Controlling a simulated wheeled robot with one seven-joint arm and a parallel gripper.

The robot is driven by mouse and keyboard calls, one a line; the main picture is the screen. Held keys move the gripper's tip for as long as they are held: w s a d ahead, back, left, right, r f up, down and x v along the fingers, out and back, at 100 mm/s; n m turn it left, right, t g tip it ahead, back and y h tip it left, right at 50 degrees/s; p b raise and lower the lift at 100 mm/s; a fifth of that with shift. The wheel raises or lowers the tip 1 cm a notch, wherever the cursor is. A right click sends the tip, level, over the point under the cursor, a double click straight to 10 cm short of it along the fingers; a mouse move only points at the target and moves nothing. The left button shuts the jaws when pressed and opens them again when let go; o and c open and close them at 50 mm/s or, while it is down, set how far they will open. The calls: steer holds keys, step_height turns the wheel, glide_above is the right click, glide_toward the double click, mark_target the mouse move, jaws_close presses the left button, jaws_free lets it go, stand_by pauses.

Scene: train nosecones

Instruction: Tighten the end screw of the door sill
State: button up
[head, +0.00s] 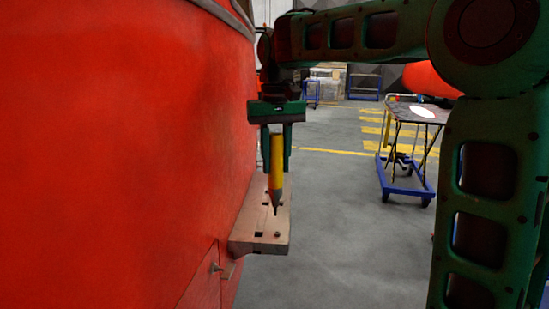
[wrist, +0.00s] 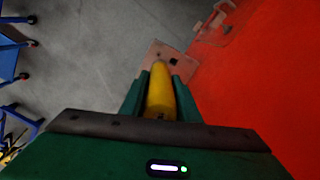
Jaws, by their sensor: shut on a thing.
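My gripper (head: 277,165) is shut on a yellow screwdriver (head: 276,160) with a dark tip pointing down. The wrist view also shows the yellow handle (wrist: 160,92) between the green fingers. The door sill (head: 260,228) is a pale metal step sticking out from the red nosecone. It has several holes and small screws in its top. The end screw (head: 277,234) is near the sill's front end. The screwdriver tip is over the sill, a little behind that screw in the head view, apart from it. In the wrist view the sill (wrist: 158,52) lies beyond the handle, which hides part of it.
The red nosecone wall (head: 120,150) fills the left side, close to my gripper. A small bolt (head: 214,267) sticks out below the sill. A blue wheeled cart (head: 407,185) with a dark top stands at the right. The grey floor (head: 330,230) between is clear.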

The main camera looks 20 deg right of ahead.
mark_target(277, 185)
steer(key=shift+d, duration=0.2)
steer(key=shift+f, duration=2.75)
steer(key=shift+s+f, duration=0.1)
steer(key=shift+f, duration=0.7)
stand_by(1.7)
steer(key=shift+r, duration=0.1)
